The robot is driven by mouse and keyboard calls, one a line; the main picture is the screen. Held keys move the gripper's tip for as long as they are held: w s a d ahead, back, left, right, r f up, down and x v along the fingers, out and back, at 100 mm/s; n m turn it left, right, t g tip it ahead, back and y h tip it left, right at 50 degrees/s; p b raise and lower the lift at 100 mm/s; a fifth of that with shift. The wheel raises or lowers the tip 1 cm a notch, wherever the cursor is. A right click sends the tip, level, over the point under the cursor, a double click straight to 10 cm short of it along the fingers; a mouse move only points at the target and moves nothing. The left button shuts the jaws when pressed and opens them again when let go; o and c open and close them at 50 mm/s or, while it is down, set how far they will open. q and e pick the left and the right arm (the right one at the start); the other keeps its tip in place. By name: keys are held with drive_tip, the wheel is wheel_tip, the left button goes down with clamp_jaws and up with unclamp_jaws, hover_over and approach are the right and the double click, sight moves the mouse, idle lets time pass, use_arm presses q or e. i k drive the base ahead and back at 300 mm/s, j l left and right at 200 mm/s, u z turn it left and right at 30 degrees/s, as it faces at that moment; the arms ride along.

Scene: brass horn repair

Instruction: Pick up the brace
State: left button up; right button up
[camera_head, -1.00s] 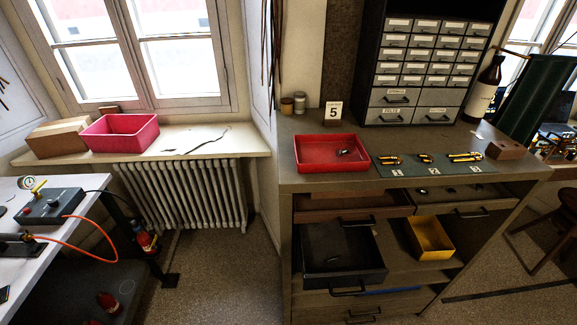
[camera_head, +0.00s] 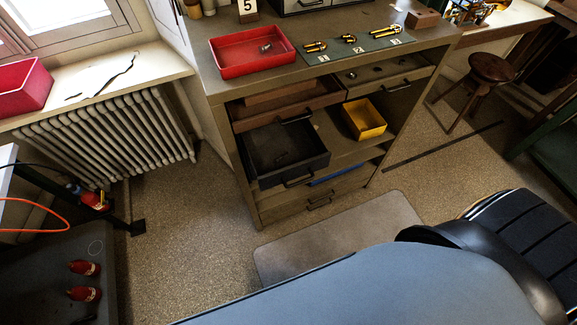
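I cannot tell for sure which piece is the brace. A small metal part (camera_head: 266,47) lies in the red tray (camera_head: 240,70) on the workbench top. Several brass pieces (camera_head: 316,46) lie on a dark green mat (camera_head: 330,56) with numbered cards, right of the tray. A small dark piece (camera_head: 282,157) lies in the open black drawer (camera_head: 262,180) below. Neither of my grippers shows in the view.
A yellow bin (camera_head: 363,120) stands on the workbench's shelf. Another drawer (camera_head: 388,75) is partly open at upper right. A brown block (camera_head: 422,19) sits past the mat. A stool (camera_head: 492,68) stands at right. A grey floor mat (camera_head: 335,235) lies before the workbench.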

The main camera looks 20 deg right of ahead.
sight(266, 47)
drive_tip(key=i+j+z, duration=0.15)
drive_tip(key=z, duration=0.35)
drive_tip(key=i+j+z, duration=0.1)
drive_tip(key=j+z, duration=0.65)
drive_tip(key=z, duration=0.25)
drive_tip(key=j+z, duration=0.15)
drive_tip(key=j, duration=0.75)
drive_tip(key=k+j+z, duration=0.1)
drive_tip(key=j, duration=0.8)
drive_tip(key=j+z, duration=0.15)
drive_tip(key=j, duration=0.75)
drive_tip(key=k, duration=0.05)
